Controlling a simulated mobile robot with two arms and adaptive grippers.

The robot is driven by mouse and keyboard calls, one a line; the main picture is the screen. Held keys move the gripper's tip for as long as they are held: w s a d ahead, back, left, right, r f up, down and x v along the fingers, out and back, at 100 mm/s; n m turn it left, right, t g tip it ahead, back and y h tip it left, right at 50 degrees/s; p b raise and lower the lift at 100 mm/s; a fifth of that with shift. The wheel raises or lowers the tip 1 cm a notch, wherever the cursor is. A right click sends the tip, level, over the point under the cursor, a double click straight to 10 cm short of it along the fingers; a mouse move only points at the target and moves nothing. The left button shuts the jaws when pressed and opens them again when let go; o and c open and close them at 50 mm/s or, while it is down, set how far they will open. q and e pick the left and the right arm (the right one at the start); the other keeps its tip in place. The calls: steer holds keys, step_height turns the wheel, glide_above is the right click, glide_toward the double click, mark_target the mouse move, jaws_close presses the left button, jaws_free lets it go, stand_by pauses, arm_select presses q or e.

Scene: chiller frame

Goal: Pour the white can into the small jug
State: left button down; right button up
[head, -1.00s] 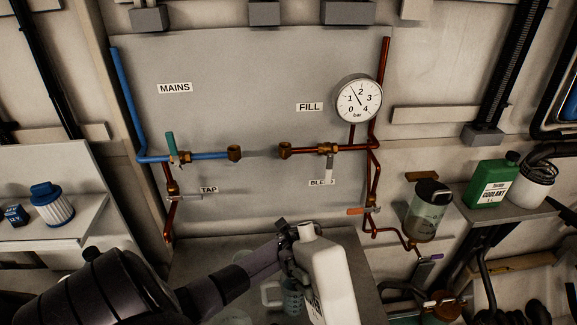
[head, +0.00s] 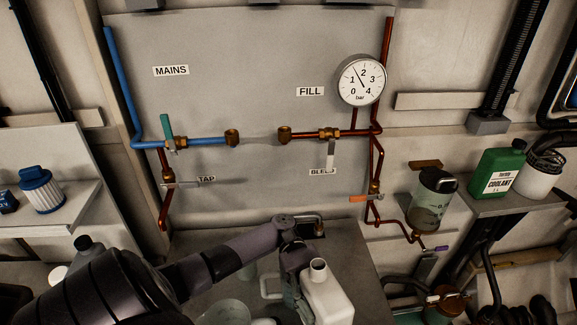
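The white can (head: 331,298) is at the bottom centre of the head view, with its open neck pointing up. My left gripper (head: 298,277) is against the can's left side and appears shut on it; the fingertips are partly hidden. The small clear jug (head: 269,288) is just left of the gripper. Mostly its handle side shows, and the gripper and can hide the rest. I cannot see what is in the jug. My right gripper is not in view.
A clear round vessel (head: 226,312) stands left of the jug on the grey bench (head: 346,240). Copper pipes, a pressure gauge (head: 361,80) and valves are on the panel behind. A green coolant bottle (head: 496,172) stands on the right shelf.

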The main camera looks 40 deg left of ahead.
arm_select(q)
steer(key=shift+y+p, duration=0.3)
steer(key=shift+y, duration=0.1)
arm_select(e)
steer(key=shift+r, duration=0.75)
